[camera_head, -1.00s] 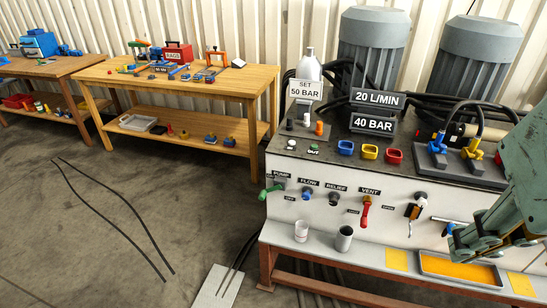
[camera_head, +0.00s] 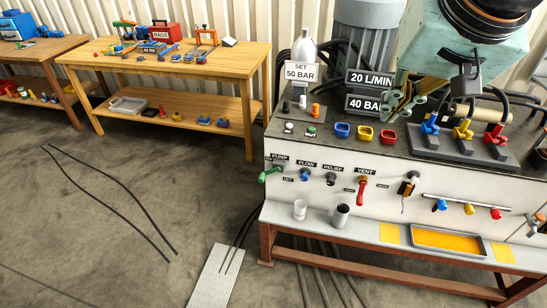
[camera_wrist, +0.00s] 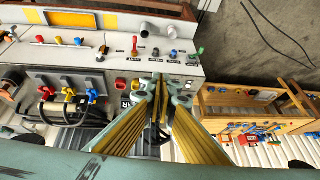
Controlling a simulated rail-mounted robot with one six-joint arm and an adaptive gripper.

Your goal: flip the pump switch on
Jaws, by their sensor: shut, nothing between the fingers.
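The pump switch (camera_head: 270,174) is a green-handled lever under the PUMP label at the left end of the white front panel. Its handle points left and slightly down. In the wrist view the green handle (camera_wrist: 201,51) shows small, beyond the fingers and to their right. My gripper (camera_head: 398,110) is shut and empty, above the bench top near the 40 BAR sign, well to the right of the switch. In the wrist view its yellow-striped fingers (camera_wrist: 154,86) meet near the middle. Nothing touches the switch.
A blue knob (camera_head: 305,174), a dark relief knob (camera_head: 331,178) and a red vent lever (camera_head: 361,193) stand right of the switch. Two cups stand on the ledge below.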

